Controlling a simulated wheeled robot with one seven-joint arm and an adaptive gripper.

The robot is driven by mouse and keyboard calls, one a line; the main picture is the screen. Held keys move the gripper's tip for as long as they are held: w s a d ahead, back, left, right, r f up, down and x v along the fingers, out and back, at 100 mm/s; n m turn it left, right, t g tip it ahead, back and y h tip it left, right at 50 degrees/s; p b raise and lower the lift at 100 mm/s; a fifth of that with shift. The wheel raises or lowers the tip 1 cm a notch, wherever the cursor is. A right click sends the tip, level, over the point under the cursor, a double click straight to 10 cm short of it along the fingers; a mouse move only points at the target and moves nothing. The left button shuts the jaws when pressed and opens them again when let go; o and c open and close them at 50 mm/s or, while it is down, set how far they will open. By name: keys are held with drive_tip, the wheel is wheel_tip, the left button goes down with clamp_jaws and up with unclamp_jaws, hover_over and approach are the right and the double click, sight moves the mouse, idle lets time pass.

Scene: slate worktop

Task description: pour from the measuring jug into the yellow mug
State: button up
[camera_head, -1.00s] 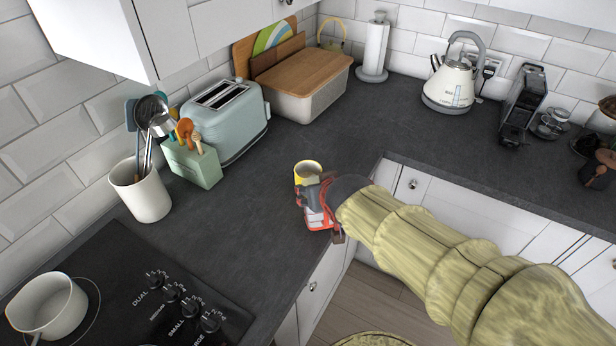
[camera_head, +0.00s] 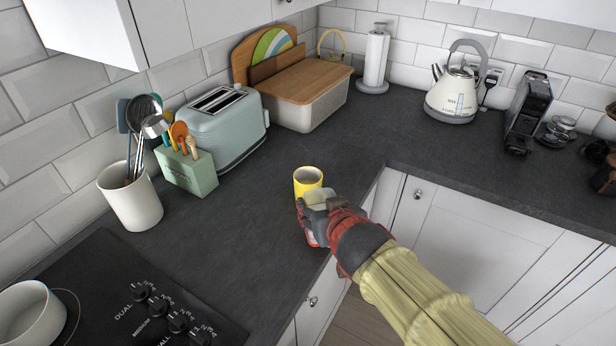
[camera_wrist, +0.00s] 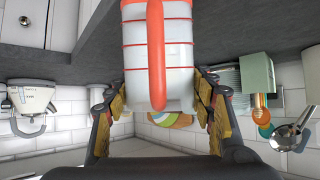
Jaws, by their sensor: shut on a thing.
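The yellow mug (camera_head: 307,178) stands upright on the worktop near its front edge, just beyond my gripper. What it holds cannot be made out. The measuring jug (camera_head: 313,236) is partly hidden by my gripper (camera_head: 320,208), close to the mug on its near side. In the wrist view the jug (camera_wrist: 180,58) is whitish and clear with red lines and a red handle. My gripper (camera_wrist: 162,95) is shut on it, with a finger on each side. Its tilt and spout cannot be told. The mug does not show in the wrist view.
A blue toaster (camera_head: 225,125), a green utensil block (camera_head: 190,172) and a white utensil crock (camera_head: 132,198) stand left. A hob (camera_head: 110,265) with a saucepan (camera_head: 28,318) is front left. A kettle (camera_head: 455,95) stands back right. The worktop around the mug is clear.

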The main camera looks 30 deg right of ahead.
drive_tip(key=shift+s+a+f+t, duration=0.1)
drive_tip(key=shift+s+f+t, duration=0.05)
drive_tip(key=shift+s+t, duration=0.3)
drive_tip(key=shift+s+a+f+t, duration=0.1)
drive_tip(key=shift+s+t, duration=0.3)
drive_tip(key=shift+t, duration=0.05)
idle(1.0)
